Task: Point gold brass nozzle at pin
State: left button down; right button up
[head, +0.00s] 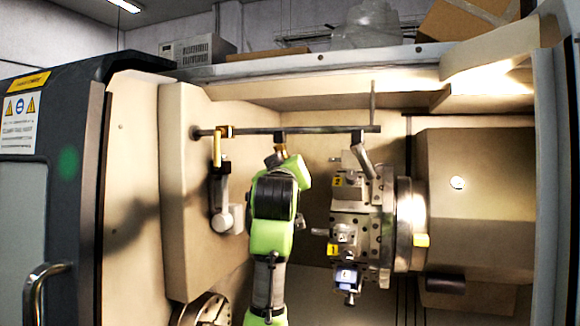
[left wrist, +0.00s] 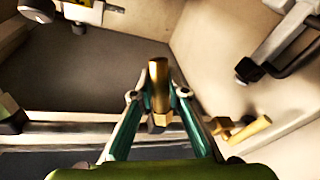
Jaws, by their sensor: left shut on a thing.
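My left gripper (head: 282,158) reaches up to the middle of the horizontal coolant bar. It is shut on the gold brass nozzle (left wrist: 159,85), which sits between both fingers in the left wrist view, its free end beyond the fingertips. In the head view only a small gold part (head: 281,148) shows below the bar; the rest is hidden by my gripper, so its exact aim cannot be told. A thin upright rod (head: 373,100), likely the pin, stands at the bar's right end. My right gripper is in neither view.
The bar (head: 325,130) also carries a yellow-gold nozzle (head: 217,150) hanging at left and a grey nozzle (head: 362,160) angled at right. The tool turret (head: 350,205) stands right of my arm. The chuck (head: 205,310) is low at left.

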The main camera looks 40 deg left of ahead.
pick_arm(q)
jog(key=shift+r, duration=0.1)
jog(key=c, duration=2)
grip_release()
jog(key=shift+o, duration=0.2)
jog(key=v, duration=1.2)
